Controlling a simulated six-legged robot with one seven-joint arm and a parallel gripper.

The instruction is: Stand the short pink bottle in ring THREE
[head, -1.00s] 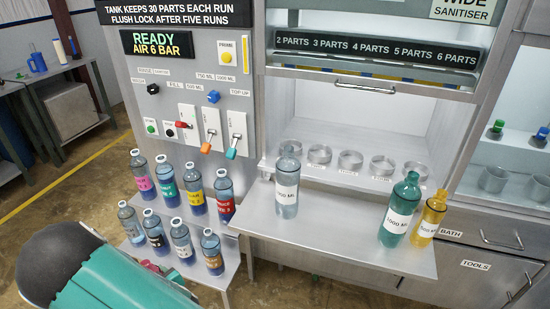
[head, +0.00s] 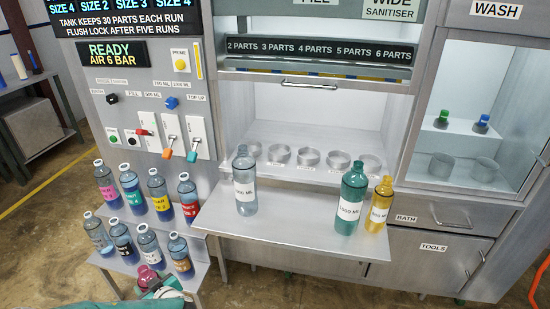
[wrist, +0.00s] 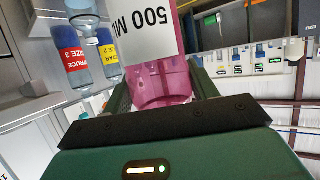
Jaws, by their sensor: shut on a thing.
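The pink bottle (wrist: 162,85), labelled 500 ML, is between the fingers of my gripper (wrist: 160,92) in the wrist view, and the gripper is shut on it. In the head view a pink part of the bottle (head: 149,277) shows at the bottom edge, beside the teal of my gripper (head: 160,290). The rings stand in a row on the floor of the open cabinet bay. The middle ring (head: 309,158) looks empty; its label is too small to read. The bottle is well to the left of and nearer than the rings.
A clear bottle (head: 244,182), a green bottle (head: 351,192) and an amber bottle (head: 378,206) stand on the metal shelf (head: 290,222) before the rings. Several labelled blue bottles (head: 158,195) stand on a rack at left. The shelf's middle is clear.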

